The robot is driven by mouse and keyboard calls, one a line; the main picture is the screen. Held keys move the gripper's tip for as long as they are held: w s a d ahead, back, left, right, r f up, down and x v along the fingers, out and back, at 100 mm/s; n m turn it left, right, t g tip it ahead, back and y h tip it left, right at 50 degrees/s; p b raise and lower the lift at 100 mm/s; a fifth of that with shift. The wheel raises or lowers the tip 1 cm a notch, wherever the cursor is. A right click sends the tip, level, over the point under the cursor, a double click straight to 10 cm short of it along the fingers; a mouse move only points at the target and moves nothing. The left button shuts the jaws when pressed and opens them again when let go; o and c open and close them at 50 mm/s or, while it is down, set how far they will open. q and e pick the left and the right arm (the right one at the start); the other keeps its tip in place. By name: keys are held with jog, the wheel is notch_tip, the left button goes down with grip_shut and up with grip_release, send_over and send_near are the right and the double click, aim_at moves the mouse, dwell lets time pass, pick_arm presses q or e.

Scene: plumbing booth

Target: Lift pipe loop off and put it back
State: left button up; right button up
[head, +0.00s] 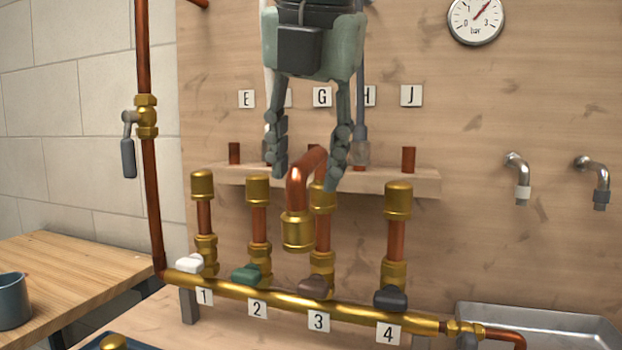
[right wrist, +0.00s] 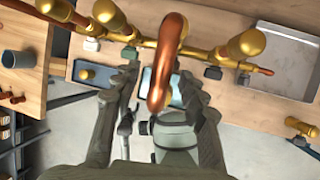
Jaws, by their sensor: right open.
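The copper pipe loop (head: 299,178) is bent over at the third upright of the brass manifold (head: 290,300). Its near end has a brass fitting (head: 298,232) that hangs free in front of the upright. Its far end runs back toward the third upright's brass socket (head: 323,198); whether it sits in it I cannot tell. My right gripper (head: 308,168) points down with its fingers open on either side of the loop. The loop (right wrist: 165,60) also lies between the open fingers in the right wrist view. My left gripper is not in view.
A wooden shelf (head: 425,182) with copper stubs runs behind, below letter labels. Brass-capped uprights (head: 258,190) (head: 397,200) stand on both sides. Coloured valve knobs sit along the manifold. A vertical copper pipe with a lever valve (head: 146,117) is at left, a metal tray (head: 540,318) at lower right.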

jog(key=shift+w+f, duration=0.15)
jog(key=shift+f, duration=0.3)
jog(key=shift+c, duration=0.2)
grip_shut()
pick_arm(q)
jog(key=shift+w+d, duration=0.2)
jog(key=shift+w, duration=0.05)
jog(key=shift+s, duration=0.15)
